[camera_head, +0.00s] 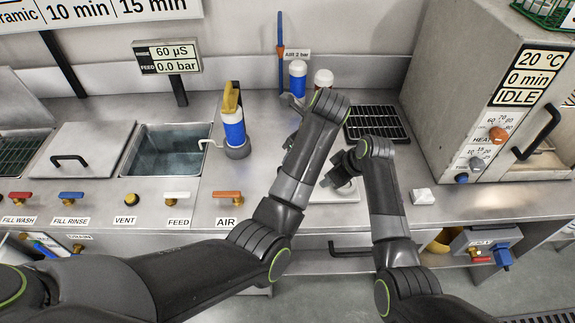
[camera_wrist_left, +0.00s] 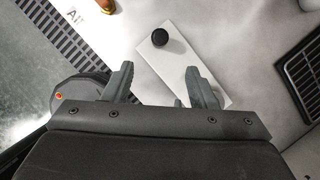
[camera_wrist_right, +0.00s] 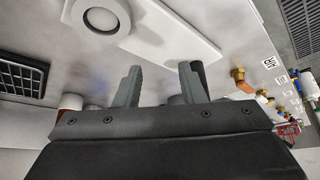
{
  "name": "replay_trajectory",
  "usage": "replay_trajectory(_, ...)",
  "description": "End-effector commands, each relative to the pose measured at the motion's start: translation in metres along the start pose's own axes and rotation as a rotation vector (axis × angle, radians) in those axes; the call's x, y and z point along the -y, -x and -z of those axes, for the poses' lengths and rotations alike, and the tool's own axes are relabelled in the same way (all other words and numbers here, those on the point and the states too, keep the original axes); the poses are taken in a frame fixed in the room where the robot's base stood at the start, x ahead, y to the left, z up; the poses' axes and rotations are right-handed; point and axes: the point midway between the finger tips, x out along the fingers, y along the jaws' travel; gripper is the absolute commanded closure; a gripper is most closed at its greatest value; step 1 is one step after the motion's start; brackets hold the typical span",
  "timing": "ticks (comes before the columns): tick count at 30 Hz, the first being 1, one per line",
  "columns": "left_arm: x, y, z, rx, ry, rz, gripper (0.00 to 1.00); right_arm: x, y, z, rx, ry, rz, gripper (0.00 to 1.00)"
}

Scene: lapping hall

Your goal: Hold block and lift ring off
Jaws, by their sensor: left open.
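A white rectangular plate (camera_head: 345,196) lies flat on the steel bench, partly covered by my right gripper (camera_head: 340,172). In the left wrist view a black round piece (camera_wrist_left: 160,37) stands at the plate's far end. My left gripper (camera_wrist_left: 158,82) is open and empty above the bench beside the plate. My right gripper (camera_wrist_right: 160,78) is open, nothing between its fingers. My arms hide part of this area in the head view.
A black grid tray (camera_head: 376,123) lies behind the plate. A small white object (camera_head: 422,196) lies right of the plate, near a grey heater (camera_head: 470,80). A water basin (camera_head: 168,150) is at left.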

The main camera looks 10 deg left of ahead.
Motion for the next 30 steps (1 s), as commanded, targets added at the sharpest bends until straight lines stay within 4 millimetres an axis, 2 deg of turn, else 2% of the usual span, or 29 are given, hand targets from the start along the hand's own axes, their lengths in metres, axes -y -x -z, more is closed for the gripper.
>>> replay_trajectory(19,-0.002,-0.126,-0.001,0.0,0.0,-0.005,0.48,0.0,0.0,0.0,0.0,0.0,0.0,0.64)
replay_trajectory(24,-0.001,-0.147,-0.001,0.001,0.001,-0.003,0.48,0.0,0.0,0.0,0.0,0.0,0.0,0.64)
replay_trajectory(30,-0.001,-0.159,-0.001,0.0,0.003,-0.001,0.48,0.0,0.0,0.0,0.0,0.0,0.0,0.64)
